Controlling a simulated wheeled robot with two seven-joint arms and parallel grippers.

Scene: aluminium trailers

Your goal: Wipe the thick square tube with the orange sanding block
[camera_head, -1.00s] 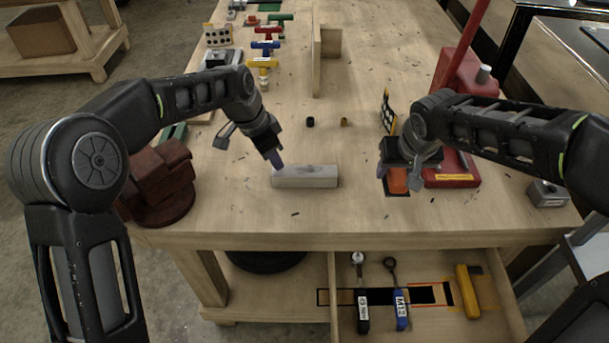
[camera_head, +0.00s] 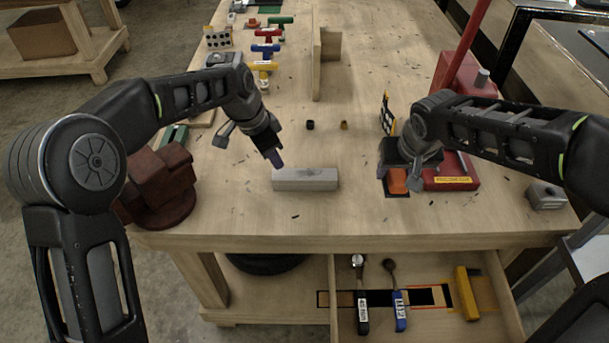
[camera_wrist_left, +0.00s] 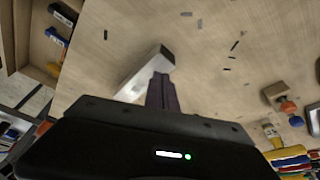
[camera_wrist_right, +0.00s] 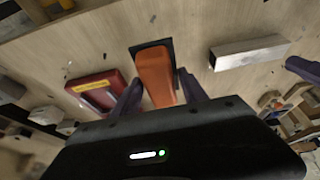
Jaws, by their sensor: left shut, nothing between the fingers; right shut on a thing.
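The thick square tube (camera_head: 306,180) is a grey metal bar lying on the bench in front of me. It also shows in the left wrist view (camera_wrist_left: 138,76) and the right wrist view (camera_wrist_right: 250,53). My left gripper (camera_head: 275,160) is shut and empty, its fingertips at the tube's left end; I cannot tell whether they touch it. The orange sanding block (camera_head: 396,181) is at the right of the tube, over a dark pad (camera_wrist_right: 166,46). My right gripper (camera_wrist_right: 160,88) is shut on the block, one finger on each side of it in the right wrist view.
A red box (camera_head: 452,172) stands just right of the block. A dark red vise (camera_head: 160,188) sits at the bench's left edge. An upright wooden board (camera_head: 317,65) is farther back. An open drawer (camera_head: 415,320) with tools lies below the front edge.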

